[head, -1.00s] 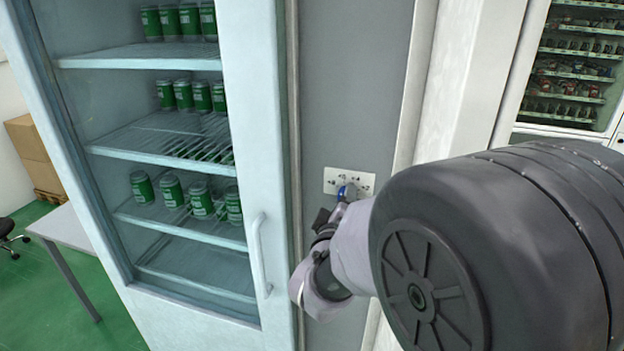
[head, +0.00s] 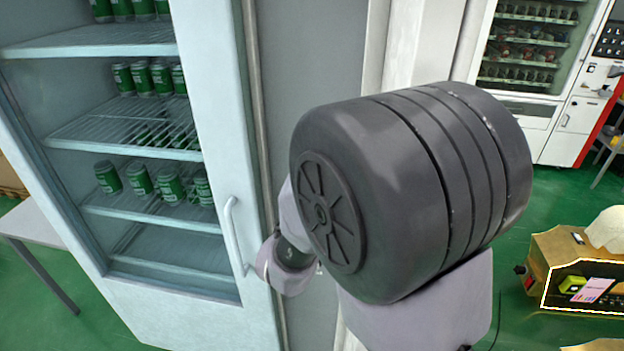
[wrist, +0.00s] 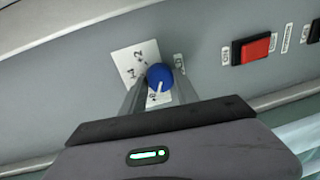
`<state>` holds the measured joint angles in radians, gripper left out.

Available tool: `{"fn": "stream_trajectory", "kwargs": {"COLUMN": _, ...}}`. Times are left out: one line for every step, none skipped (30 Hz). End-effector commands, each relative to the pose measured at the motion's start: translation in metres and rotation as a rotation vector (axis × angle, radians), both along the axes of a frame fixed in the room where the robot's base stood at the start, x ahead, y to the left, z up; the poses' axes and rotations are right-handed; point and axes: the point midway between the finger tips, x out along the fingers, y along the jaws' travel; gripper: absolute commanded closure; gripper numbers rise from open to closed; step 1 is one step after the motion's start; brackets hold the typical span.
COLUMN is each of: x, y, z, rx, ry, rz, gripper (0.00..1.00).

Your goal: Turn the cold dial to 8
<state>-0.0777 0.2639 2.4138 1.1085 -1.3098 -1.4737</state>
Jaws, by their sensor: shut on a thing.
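The cold dial (wrist: 158,73) is a round blue knob with a white pointer mark, in the wrist view. It sits on a white number plate (wrist: 126,62) on a grey panel. The pointer mark points down in the picture, towards a small number too blurred to read surely. My gripper (wrist: 158,84) is shut on the dial, one finger on each side of it. The fingers cover part of the plate. In the head view my arm hides the dial, the plate and the fingertips.
A red button (wrist: 254,48) with small labels is to the right on the panel. In the head view a glass-door fridge (head: 205,60) with green cans stands at the left, its handle (head: 232,235) close to my arm. A vending machine (head: 540,110) stands at the back right.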

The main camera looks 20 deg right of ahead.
Motion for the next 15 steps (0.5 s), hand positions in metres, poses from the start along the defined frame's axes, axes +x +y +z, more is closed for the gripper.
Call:
{"fn": "stream_trajectory", "kwargs": {"x": 0.0006, "y": -0.0001, "z": 0.0016, "rx": -0.003, "ry": -0.003, "rz": 0.001, "gripper": 1.0}}
{"fn": "stream_trajectory", "kwargs": {"x": 0.0006, "y": -0.0001, "z": 0.0016, "rx": -0.003, "ry": -0.003, "rz": 0.001, "gripper": 1.0}}
{"fn": "stream_trajectory", "kwargs": {"x": 0.0006, "y": -0.0001, "z": 0.0016, "rx": -0.003, "ry": -0.003, "rz": 0.001, "gripper": 1.0}}
{"fn": "stream_trajectory", "kwargs": {"x": 0.0006, "y": -0.0001, "z": 0.0017, "rx": -0.002, "ry": -0.003, "rz": 0.001, "gripper": 1.0}}
{"fn": "stream_trajectory", "kwargs": {"x": 0.0006, "y": -0.0001, "z": 0.0017, "rx": -0.002, "ry": -0.003, "rz": 0.001, "gripper": 1.0}}
{"fn": "stream_trajectory", "kwargs": {"x": 0.0006, "y": -0.0001, "z": 0.0017, "rx": -0.002, "ry": -0.003, "rz": 0.001, "gripper": 1.0}}
{"fn": "stream_trajectory", "kwargs": {"x": 0.0006, "y": -0.0001, "z": 0.0017, "rx": -0.002, "ry": -0.003, "rz": 0.001, "gripper": 0.58}}
{"fn": "stream_trajectory", "kwargs": {"x": 0.0006, "y": -0.0001, "z": 0.0016, "rx": -0.002, "ry": -0.003, "rz": 0.001, "gripper": 0.52}}
{"fn": "stream_trajectory", "kwargs": {"x": 0.0005, "y": 0.0, "z": 0.0014, "rx": -0.002, "ry": -0.003, "rz": 0.001, "gripper": 0.44}}
{"fn": "stream_trajectory", "kwargs": {"x": 0.0005, "y": 0.0, "z": 0.0013, "rx": -0.002, "ry": -0.003, "rz": 0.001, "gripper": 0.42}}
{"fn": "stream_trajectory", "kwargs": {"x": 0.0004, "y": -0.0001, "z": 0.0012, "rx": -0.002, "ry": -0.003, "rz": 0.001, "gripper": 0.42}}
{"fn": "stream_trajectory", "kwargs": {"x": 0.0003, "y": 0.0, "z": 0.001, "rx": -0.002, "ry": -0.003, "rz": 0.0, "gripper": 0.42}}
{"fn": "stream_trajectory", "kwargs": {"x": 0.0003, "y": 0.0, "z": 0.0009, "rx": -0.001, "ry": -0.002, "rz": 0.0, "gripper": 0.42}}
{"fn": "stream_trajectory", "kwargs": {"x": 0.0003, "y": 0.0, "z": 0.0009, "rx": -0.001, "ry": -0.002, "rz": 0.0, "gripper": 0.42}}
{"fn": "stream_trajectory", "kwargs": {"x": 0.0003, "y": -0.0001, "z": 0.0008, "rx": -0.001, "ry": -0.002, "rz": 0.0, "gripper": 0.42}}
